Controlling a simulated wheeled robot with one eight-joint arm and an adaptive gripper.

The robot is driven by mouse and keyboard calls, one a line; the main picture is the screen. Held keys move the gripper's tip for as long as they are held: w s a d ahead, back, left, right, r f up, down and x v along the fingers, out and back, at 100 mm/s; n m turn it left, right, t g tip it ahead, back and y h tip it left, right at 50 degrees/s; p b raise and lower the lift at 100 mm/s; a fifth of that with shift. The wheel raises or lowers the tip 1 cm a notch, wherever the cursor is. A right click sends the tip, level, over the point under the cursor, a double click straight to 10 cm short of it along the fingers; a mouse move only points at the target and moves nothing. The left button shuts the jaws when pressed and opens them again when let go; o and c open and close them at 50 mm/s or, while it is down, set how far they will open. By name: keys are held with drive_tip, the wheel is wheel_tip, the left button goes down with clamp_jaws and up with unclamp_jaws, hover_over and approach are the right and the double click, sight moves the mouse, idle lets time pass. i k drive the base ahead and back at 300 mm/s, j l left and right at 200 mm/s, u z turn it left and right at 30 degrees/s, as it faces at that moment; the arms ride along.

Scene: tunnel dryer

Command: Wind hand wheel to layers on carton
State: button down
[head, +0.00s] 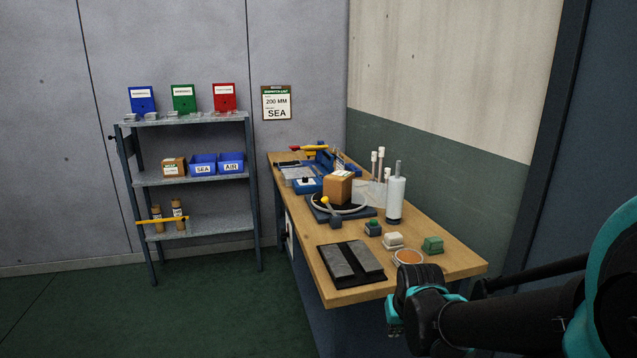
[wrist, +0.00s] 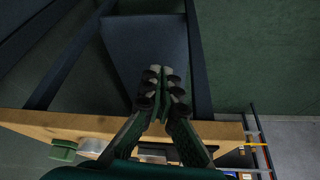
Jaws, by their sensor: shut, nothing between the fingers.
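A brown carton (head: 337,189) with a pale label on top stands on the workbench, on or within a blue-based fixture. A pale grey ring, which looks like the hand wheel (head: 352,211), curves around the carton's near side. A yellow knob (head: 325,199) sits at its left, near a dark grey block. Layers on the carton cannot be made out. My gripper (wrist: 163,88) is shut and empty, pointing down beside the bench's near edge in the wrist view. In the head view it is low at the right, its fingertips unclear, well apart from the wheel.
The workbench (head: 445,262) also holds a dark mat (head: 328,272) with grey pads, an orange-filled dish (head: 407,257), small blocks and a white bottle (head: 396,192). A metal shelf (head: 190,180) with bins stands at left. The green floor (head: 215,310) before it is clear.

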sight(284, 235)
drive_tip(key=i+j, duration=0.1)
drive_tip(key=j, duration=0.45)
drive_tip(key=i+j, duration=0.1)
drive_tip(key=j, duration=0.4)
drive_tip(key=i+j, duration=0.1)
drive_tip(key=j, duration=0.45)
drive_tip(key=i+j, duration=1.1)
drive_tip(key=i, duration=0.15)
drive_tip(key=i+j, duration=1.05)
drive_tip(key=i, duration=0.2)
drive_tip(key=i+j+z, duration=0.15)
drive_tip(key=z, duration=0.3)
drive_tip(key=i+j+z, duration=0.15)
drive_tip(key=z, duration=0.3)
drive_tip(key=j+z, duration=0.45)
drive_tip(key=z, duration=1.15)
drive_tip(key=k+j+z, duration=0.6)
drive_tip(key=k+j, duration=0.15)
drive_tip(key=j, duration=0.1)
